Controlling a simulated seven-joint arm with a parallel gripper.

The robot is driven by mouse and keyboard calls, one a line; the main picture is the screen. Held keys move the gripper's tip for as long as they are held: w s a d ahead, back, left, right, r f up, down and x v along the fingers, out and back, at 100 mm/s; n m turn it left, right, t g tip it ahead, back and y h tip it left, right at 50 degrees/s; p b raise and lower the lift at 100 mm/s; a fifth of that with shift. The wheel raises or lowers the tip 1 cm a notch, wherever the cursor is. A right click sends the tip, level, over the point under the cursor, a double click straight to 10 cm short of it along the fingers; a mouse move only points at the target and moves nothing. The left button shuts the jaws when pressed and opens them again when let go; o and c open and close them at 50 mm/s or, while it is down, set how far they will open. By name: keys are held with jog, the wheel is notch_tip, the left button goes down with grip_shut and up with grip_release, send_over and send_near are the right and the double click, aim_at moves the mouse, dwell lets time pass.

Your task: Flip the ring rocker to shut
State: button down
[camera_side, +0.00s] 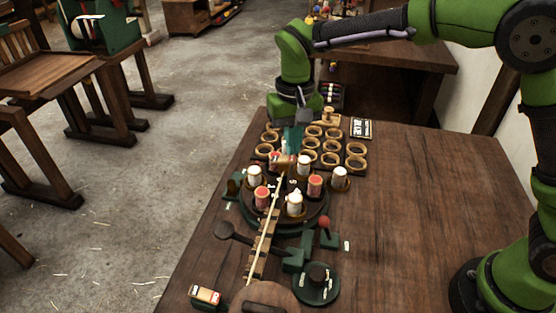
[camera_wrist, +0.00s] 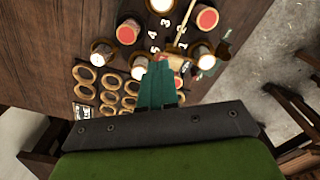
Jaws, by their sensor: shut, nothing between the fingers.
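A small block with a cream and red top (camera_side: 205,296) sits at the table's near left edge; it looks like a rocker, but I cannot read its label. A small orange-brown piece (camera_side: 283,162) stands at the far rim of the round dark turntable (camera_side: 254,222), where the pale rope (camera_side: 265,240) ends. I cannot tell which of these is the ring rocker. My gripper (camera_side: 290,150) has teal fingers pointing down, close by the orange-brown piece, hiding part of it. The fingers (camera_wrist: 160,66) are together and empty in the wrist view; contact cannot be told.
White- and red-topped spools (camera_side: 295,203) stand on the turntable. Several brass rings (camera_side: 331,159) lie right of my gripper. A dark-knobbed lever (camera_side: 224,230), a red-knobbed lever (camera_side: 325,222) and a green round dial (camera_side: 318,286) stand nearer. The table's right side (camera_side: 420,220) is clear.

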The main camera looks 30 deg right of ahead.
aim_at(292, 158)
jog(key=shift+f, duration=1.1)
notch_tip(292, 158, up, 8)
dwell(0.9)
